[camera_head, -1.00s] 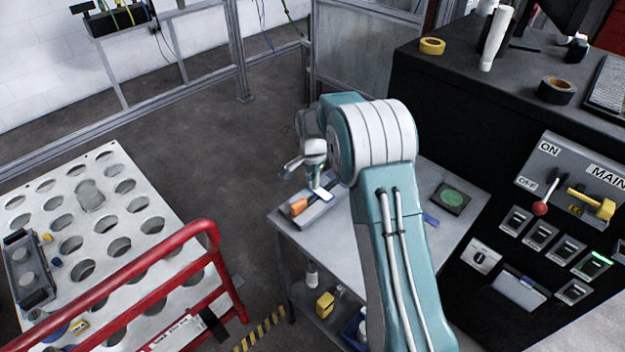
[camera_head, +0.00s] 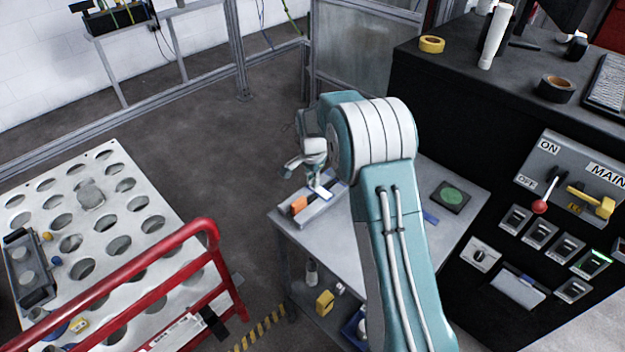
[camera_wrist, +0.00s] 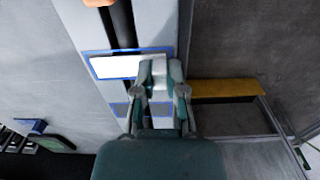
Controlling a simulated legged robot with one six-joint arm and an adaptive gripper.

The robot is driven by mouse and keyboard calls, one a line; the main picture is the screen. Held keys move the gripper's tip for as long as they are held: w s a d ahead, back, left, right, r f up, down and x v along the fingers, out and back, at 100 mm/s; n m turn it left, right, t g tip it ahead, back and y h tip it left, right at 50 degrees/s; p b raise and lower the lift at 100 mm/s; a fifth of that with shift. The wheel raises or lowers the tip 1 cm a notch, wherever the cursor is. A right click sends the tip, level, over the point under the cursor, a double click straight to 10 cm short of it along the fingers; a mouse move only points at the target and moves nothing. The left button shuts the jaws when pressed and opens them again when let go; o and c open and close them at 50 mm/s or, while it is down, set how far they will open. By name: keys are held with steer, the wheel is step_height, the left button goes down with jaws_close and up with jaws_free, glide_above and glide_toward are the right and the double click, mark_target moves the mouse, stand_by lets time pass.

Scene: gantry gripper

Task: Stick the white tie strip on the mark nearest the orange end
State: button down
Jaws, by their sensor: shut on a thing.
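My gripper (camera_wrist: 160,70) is shut on the white tie strip (camera_wrist: 113,67), which juts out to the left of the fingers in the wrist view. The strip lies over a blue-outlined mark (camera_wrist: 86,60) on a grey bar, the mark nearer the orange end (camera_wrist: 97,2). I cannot tell whether strip and bar touch. A second blue-outlined mark (camera_wrist: 120,109) lies farther from the orange end, partly hidden by my gripper. In the head view, my gripper (camera_head: 314,180) holds the strip (camera_head: 323,194) above the bar, just right of the orange end (camera_head: 299,205).
The bar lies on a grey metal table (camera_head: 400,217). A black control cabinet (camera_head: 480,125) stands to the right, a red rail (camera_head: 150,285) to the left. A lower shelf holds a yellow object (camera_head: 325,303).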

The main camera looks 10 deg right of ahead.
steer(key=c, duration=0.6)
jaws_free()
steer(key=shift+f, duration=0.1)
steer(key=o, duration=0.5)
steer(key=shift+c, duration=0.2)
steer(key=shift+r, duration=3.6)
steer(key=shift+c, duration=0.3)
